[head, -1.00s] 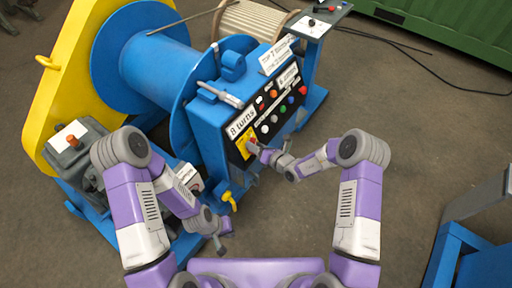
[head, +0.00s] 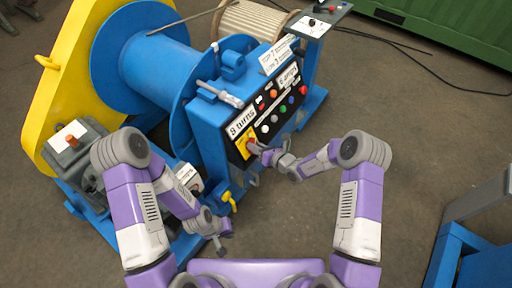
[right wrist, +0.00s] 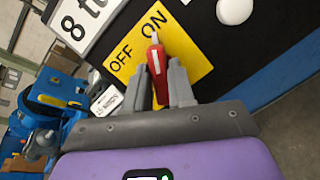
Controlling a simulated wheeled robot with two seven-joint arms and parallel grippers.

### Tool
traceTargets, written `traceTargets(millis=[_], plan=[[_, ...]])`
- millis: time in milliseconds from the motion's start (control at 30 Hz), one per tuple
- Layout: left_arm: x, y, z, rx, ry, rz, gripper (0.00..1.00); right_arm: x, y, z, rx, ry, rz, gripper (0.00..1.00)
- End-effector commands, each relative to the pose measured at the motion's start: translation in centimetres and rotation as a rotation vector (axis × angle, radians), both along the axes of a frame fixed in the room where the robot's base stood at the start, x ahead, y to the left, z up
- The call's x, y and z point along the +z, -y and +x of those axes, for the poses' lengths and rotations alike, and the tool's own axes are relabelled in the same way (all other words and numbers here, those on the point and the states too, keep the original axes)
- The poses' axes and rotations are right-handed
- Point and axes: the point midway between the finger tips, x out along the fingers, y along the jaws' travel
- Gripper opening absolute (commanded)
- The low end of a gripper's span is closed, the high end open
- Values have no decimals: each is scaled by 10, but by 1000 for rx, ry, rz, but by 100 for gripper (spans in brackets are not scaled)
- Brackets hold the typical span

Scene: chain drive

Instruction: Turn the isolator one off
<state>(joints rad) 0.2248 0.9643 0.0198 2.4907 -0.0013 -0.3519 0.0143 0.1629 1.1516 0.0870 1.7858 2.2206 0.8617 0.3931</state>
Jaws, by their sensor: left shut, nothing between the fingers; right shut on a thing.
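The isolator is a red handle (right wrist: 155,62) on a yellow plate (right wrist: 185,48) lettered OFF and ON. In the right wrist view its white-marked tip points up at the word ON, with OFF to its left. The yellow plate (head: 241,153) sits at the lower left of the black control panel in the head view. My right gripper (right wrist: 161,85) has a finger on each side of the red handle and is shut on it. It also shows at the panel in the head view (head: 260,149). My left gripper (head: 222,249) is shut and empty, low beside the blue frame and away from the panel.
The panel (head: 262,124) carries several coloured buttons and white labels, including "8 turns" (head: 241,122). A yellow tap handle (head: 229,201) sticks out below it. A blue drum and yellow guard (head: 62,75) stand at the left. The floor right of the panel is clear.

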Motion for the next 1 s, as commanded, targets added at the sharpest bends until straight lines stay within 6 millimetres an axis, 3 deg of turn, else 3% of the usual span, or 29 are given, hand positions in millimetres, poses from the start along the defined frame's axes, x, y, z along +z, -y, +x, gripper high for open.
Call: traceTargets(millis=[1000], plan=[[-51, 0, 0, 0, 0, 0, 0, -4, 2, 1, 428, 692, -508, 0]])
